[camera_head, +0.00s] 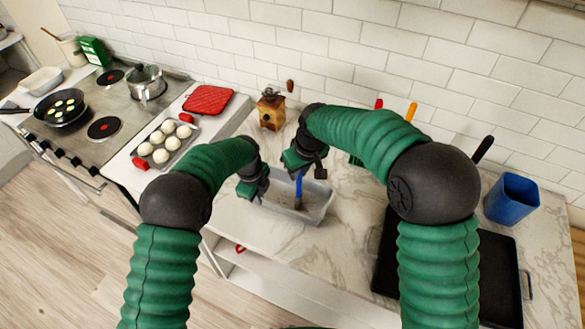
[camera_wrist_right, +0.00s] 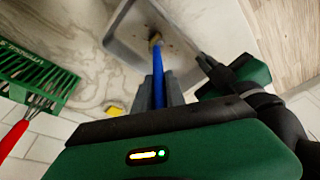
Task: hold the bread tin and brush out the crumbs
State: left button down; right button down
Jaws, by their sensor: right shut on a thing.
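The grey bread tin (camera_head: 322,207) sits on the marble counter; its wall also shows in the right wrist view (camera_wrist_right: 118,22). My right gripper (camera_head: 298,174) is shut on the blue handle of the brush (camera_head: 298,190). The brush points down into the tin, and its tan bristles (camera_wrist_right: 155,39) are over or on the tin's floor; contact is unclear. Small dark specks, seemingly crumbs (camera_wrist_right: 172,24), show inside the tin. My left gripper (camera_head: 260,192) is at the tin's left end, its dark fingers at the rim (camera_wrist_right: 203,62). Whether they are closed on it is hidden.
A wooden grinder (camera_head: 271,110) stands behind the tin. A green rack (camera_wrist_right: 30,72) is beside my right gripper. A black tray (camera_head: 500,270) and blue container (camera_head: 511,198) are at right. A tray of dough balls (camera_head: 164,142) and a red mat (camera_head: 208,99) are at left.

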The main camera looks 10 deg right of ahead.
dwell(0.3)
jog(key=s+d, duration=0.2)
jog(key=d, duration=0.1)
jog(key=s+d, duration=0.1)
jog(key=shift+d, duration=0.25)
dwell(0.5)
jog(key=w+a, duration=0.3)
jog(key=a, duration=0.3)
jog(key=shift+w, duration=0.3)
jog(key=w+a, duration=0.2)
jog(key=a, duration=0.1)
dwell(0.4)
